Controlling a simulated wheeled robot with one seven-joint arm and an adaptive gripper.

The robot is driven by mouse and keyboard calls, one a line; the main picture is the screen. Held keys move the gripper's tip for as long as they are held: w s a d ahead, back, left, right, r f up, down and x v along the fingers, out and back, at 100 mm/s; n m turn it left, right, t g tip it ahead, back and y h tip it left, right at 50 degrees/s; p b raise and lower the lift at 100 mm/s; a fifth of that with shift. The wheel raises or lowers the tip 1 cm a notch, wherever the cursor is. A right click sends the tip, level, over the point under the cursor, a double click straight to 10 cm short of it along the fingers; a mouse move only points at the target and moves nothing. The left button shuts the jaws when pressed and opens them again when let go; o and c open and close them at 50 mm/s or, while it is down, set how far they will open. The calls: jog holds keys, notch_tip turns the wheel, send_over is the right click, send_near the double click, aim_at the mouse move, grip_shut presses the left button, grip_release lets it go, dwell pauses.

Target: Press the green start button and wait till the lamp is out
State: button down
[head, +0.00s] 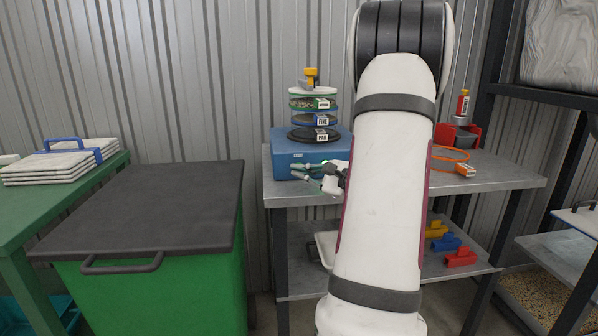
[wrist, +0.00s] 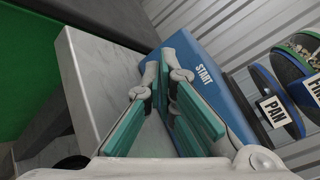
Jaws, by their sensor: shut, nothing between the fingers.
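A blue machine base (head: 288,147) stands on the grey bench top (head: 232,0), with a stack of round sieves (head: 313,119) and a yellow clamp on top. My gripper (head: 318,172) is in front of its face, fingers pointing left. In the wrist view the base (wrist: 234,108) carries the word START, and my gripper (wrist: 161,88) is shut and empty close beside that face. The green button is not visible; the fingers may cover it. I cannot tell whether the fingertips touch the base. No lamp can be made out clearly; the fingers look greenish in the head view.
A green bin with a dark lid (head: 150,205) stands left of the bench. An orange ring (head: 447,153) and a red device (head: 458,134) are on the bench's right. Coloured scoops (head: 460,257) lie on the shelf below. My arm hides the bench's middle.

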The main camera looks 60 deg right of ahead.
jog(key=shift+s+a, duration=0.1)
jog(key=s+a+b, duration=0.1)
jog(key=s+a, duration=0.2)
jog(key=shift+s+a, duration=0.15)
jog(key=shift+a, duration=0.25)
dwell(0.4)
dwell(0.7)
